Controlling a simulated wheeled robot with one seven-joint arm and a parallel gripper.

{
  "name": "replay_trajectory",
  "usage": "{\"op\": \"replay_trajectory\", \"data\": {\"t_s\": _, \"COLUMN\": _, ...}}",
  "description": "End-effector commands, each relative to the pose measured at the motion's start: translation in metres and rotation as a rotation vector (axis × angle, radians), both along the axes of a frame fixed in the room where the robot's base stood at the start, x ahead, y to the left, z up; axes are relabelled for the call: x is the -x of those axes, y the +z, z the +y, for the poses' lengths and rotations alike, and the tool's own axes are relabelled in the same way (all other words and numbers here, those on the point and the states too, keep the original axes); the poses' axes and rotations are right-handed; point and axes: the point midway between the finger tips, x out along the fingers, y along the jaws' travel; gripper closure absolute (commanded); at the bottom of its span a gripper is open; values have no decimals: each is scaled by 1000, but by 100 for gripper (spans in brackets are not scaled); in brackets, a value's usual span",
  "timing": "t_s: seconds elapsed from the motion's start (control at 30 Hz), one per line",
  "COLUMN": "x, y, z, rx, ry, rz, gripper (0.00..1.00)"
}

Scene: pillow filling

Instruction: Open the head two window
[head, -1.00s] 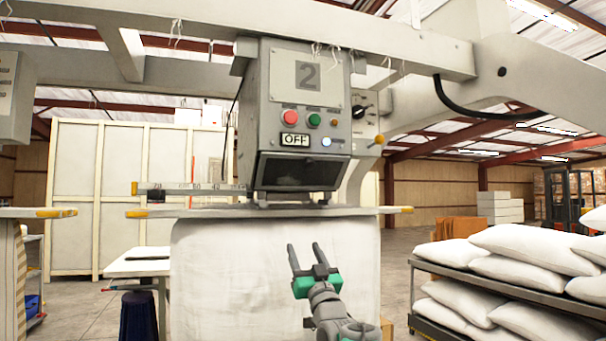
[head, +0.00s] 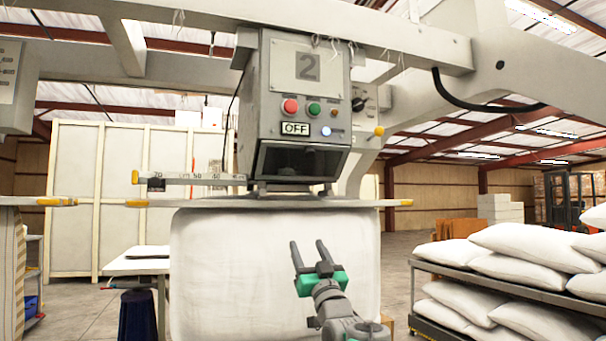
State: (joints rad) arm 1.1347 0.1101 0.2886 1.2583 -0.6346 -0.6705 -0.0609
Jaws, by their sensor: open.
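The head two unit (head: 270,107) is a grey box marked with a large 2, with a red button, a green button, a small lit blue-white light and an OFF sign. Its dark window (head: 303,161) is at the bottom front, in a grey frame, and looks shut. My gripper (head: 308,244) is open and empty, its two dark fingers pointing up. In the picture it is below the window, in front of the white pillow (head: 222,265) under the head. The gap in depth between the fingers and the window is hard to tell.
A flat plate (head: 385,203) with yellow ends and a ruled bar (head: 195,178) stick out below the head. A yellow-tipped knob (head: 378,131) is at its right side. Filled pillows (head: 530,242) lie on a rack at right. A white table (head: 135,262) stands at left.

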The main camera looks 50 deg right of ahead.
Motion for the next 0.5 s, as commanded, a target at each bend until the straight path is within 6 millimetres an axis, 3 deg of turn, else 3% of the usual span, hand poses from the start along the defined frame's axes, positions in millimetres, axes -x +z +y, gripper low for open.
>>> {"op": "replay_trajectory", "data": {"t_s": 0.5, "x": 34, "y": -33, "z": 21, "rx": 1, "ry": -1, "rz": 0, "gripper": 45}}
